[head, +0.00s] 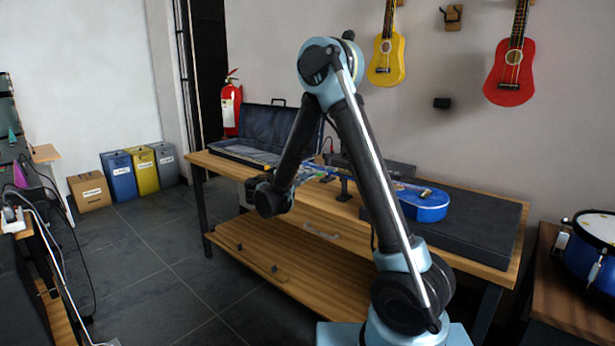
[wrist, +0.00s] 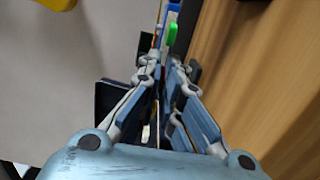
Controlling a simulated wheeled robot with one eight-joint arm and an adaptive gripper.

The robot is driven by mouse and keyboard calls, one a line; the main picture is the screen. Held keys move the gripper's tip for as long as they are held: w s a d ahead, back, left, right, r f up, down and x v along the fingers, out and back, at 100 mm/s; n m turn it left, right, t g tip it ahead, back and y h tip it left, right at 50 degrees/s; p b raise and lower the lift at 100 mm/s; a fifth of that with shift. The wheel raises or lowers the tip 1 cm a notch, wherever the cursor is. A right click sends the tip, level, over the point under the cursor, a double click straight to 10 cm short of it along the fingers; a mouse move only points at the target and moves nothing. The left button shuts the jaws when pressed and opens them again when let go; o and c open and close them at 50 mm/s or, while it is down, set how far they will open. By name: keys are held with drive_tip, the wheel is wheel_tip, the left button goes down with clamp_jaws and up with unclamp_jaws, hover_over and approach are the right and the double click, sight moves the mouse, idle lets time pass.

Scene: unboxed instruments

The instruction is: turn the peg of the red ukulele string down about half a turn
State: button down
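A blue ukulele (head: 424,203) lies on the bench, its neck pointing left and partly hidden behind my arm. Its small coloured head end (head: 312,171) shows beside my forearm. A red ukulele (head: 511,75) hangs on the wall at the right. In the wrist view my gripper (wrist: 167,62) has its fingers close together, pointing up the picture. A green piece (wrist: 171,33), seemingly a peg, and a blue piece (wrist: 174,6) show just beyond the fingertips. I cannot tell whether the fingers touch anything. No red peg is clear to me.
The wooden bench (head: 310,206) carries an open dark case (head: 277,125) at left and a dark mat (head: 478,228) at right. A black support stands under the neck. A yellow ukulele (head: 387,58) hangs on the wall. A blue drum (head: 590,250) stands at far right.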

drive_tip(key=shift+m, duration=0.4)
drive_tip(key=m, duration=0.3)
drive_tip(key=shift+m, duration=0.3)
drive_tip(key=m+y, duration=0.1)
drive_tip(key=m, duration=0.9)
drive_tip(key=m+y, duration=0.1)
drive_tip(key=m, duration=0.9)
drive_tip(key=shift+t, duration=0.4)
drive_tip(key=m, duration=0.4)
drive_tip(key=shift+m, duration=0.4)
drive_tip(key=shift+s+m+t, duration=0.1)
drive_tip(key=shift+m+t, duration=0.2)
drive_tip(key=shift+m, duration=1.4)
